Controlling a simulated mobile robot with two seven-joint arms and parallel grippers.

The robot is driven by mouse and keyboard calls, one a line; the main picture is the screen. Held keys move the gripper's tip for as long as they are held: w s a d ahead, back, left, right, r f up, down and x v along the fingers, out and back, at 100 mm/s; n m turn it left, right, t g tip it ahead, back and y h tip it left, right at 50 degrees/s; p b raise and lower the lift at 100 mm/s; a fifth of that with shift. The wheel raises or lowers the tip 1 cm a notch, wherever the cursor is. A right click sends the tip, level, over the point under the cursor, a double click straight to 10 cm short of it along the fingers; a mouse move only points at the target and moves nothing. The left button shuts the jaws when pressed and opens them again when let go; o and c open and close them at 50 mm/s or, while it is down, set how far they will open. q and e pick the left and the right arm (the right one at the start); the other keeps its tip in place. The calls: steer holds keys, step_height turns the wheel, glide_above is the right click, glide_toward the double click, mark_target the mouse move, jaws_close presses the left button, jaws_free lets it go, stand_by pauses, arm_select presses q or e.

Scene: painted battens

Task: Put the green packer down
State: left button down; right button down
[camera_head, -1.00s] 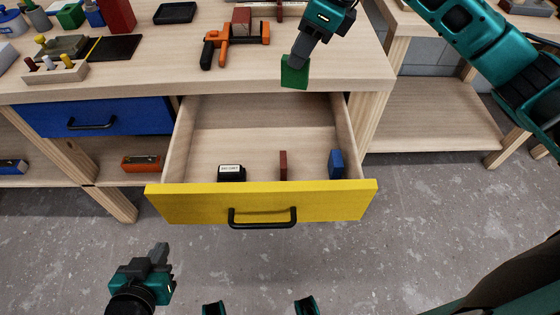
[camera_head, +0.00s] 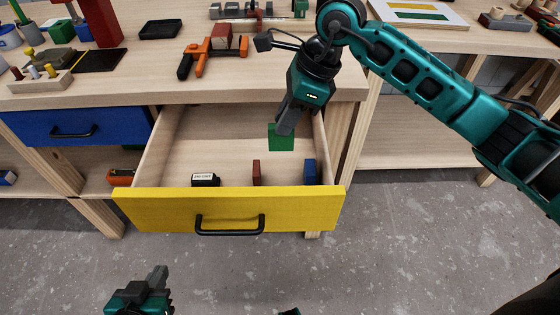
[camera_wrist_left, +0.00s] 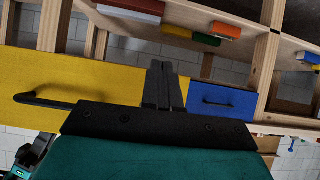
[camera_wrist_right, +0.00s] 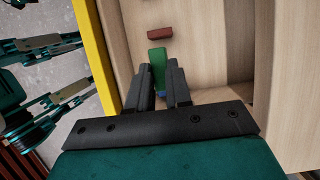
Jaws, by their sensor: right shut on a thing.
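The green packer (camera_head: 281,139) is a small flat green block. My right gripper (camera_head: 284,126) is shut on it and holds it over the open drawer with the yellow front (camera_head: 228,209). In the right wrist view the green packer (camera_wrist_right: 158,67) stands out between the fingers (camera_wrist_right: 163,80); whether it touches the drawer floor I cannot tell. A red-brown block (camera_head: 256,172), a blue block (camera_head: 309,172) and a black labelled box (camera_head: 205,179) are near the drawer's front. My left gripper (camera_head: 155,277) is low in front of the bench, with its fingers together and nothing seen between them.
The worktop (camera_head: 130,95) above the drawer holds an orange clamp (camera_head: 212,52) with a red block and a black tray (camera_head: 160,29). A shut blue drawer (camera_head: 76,130) is at left. The drawer's middle and left floor is clear.

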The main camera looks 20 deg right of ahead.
mark_target(285, 148)
step_height(285, 148, down, 8)
steer(key=shift+r+b, duration=0.15)
steer(key=shift+b, duration=0.25)
step_height(285, 148, down, 4)
steer(key=shift+f+b, duration=0.2)
steer(key=shift+b, duration=0.1)
arm_select(q)
steer(key=shift+w+d+f, duration=0.1)
steer(key=shift+d+f, duration=0.2)
steer(key=shift+d, duration=0.05)
arm_select(e)
steer(key=shift+f, duration=0.2)
steer(key=c, duration=1)
jaws_free()
steer(key=shift+r, duration=0.1)
steer(key=shift+c, duration=0.2)
arm_select(q)
steer(key=shift+f, duration=0.25)
